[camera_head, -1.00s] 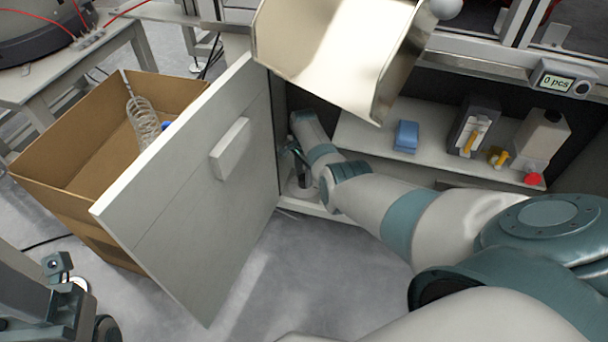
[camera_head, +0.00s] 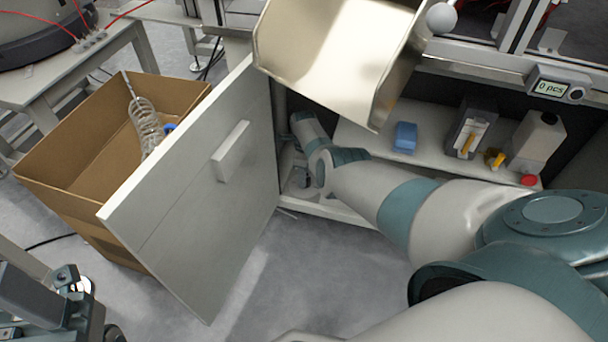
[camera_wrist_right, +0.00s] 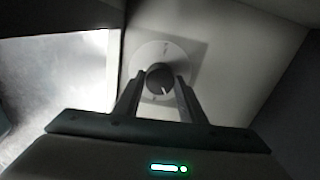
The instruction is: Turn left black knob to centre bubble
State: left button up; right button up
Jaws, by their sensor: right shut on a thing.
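In the right wrist view a round black knob (camera_wrist_right: 159,74) with a pale mark stands on a light round dial plate (camera_wrist_right: 146,54). My right gripper (camera_wrist_right: 160,84) has its two fingers on either side of the knob and is shut on it. In the head view my right arm reaches into the open cabinet, and the knob and the fingertips cannot be made out there. My left gripper (camera_head: 72,305) is partly in view at the lower left; its fingers cannot be made out. No bubble can be seen in either view.
The open cabinet door (camera_head: 190,215) stands left of my right arm. A cardboard box (camera_head: 60,205) with a clear coiled hose is behind it. The shelf (camera_head: 375,140) holds a blue block (camera_head: 405,137) and a white bottle (camera_head: 538,142). A metal chute (camera_head: 335,50) hangs above.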

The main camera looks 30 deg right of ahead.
jog(key=shift+m, duration=1.1)
jog(key=o, duration=1)
jog(key=shift+d, duration=0.1)
jog(key=shift+o, duration=0.2)
jog(key=shift+r, duration=0.1)
